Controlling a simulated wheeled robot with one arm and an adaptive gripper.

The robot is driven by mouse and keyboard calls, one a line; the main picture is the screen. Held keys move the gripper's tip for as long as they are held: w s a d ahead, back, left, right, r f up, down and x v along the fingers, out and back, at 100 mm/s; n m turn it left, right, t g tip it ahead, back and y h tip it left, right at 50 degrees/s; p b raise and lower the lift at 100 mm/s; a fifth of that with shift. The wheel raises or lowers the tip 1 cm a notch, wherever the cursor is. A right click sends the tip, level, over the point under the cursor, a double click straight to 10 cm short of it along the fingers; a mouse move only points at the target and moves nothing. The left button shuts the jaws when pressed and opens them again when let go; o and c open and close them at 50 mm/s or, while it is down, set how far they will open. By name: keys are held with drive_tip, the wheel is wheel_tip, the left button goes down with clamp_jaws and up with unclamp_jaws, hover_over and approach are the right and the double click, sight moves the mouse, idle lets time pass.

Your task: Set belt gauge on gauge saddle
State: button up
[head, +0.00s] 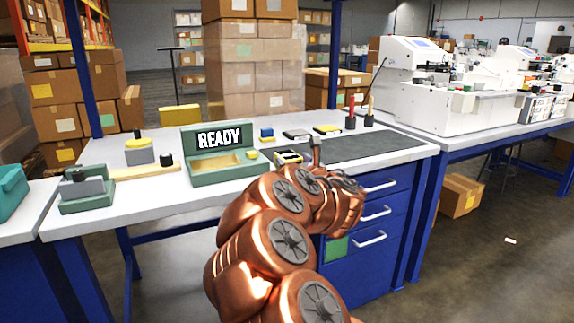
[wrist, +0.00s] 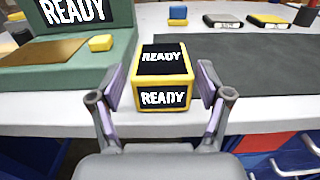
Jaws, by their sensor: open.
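A small yellow-edged box with black READY faces, which looks like the belt gauge (wrist: 162,99), sits on the bench near its front edge. It also shows in the head view (head: 288,157), partly behind my arm. My gripper (wrist: 158,88) is open, with one finger on each side of the box. I cannot tell for sure which thing is the gauge saddle; a green fixture with a grey block (head: 84,188) stands at the bench's left end, and a grey block with a yellow top (head: 139,153) stands farther back.
A green console (head: 218,176) with a READY screen stands just left of the box; its yellow button (wrist: 101,43) is close to my left finger. A dark mat (head: 365,147) lies to the right.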

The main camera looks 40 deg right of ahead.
sight(288, 155)
drive_tip(key=shift+b+x, duration=0.45)
drive_tip(key=shift+x, duration=1.65)
drive_tip(key=shift+f, duration=0.1)
drive_tip(key=c, duration=1.2)
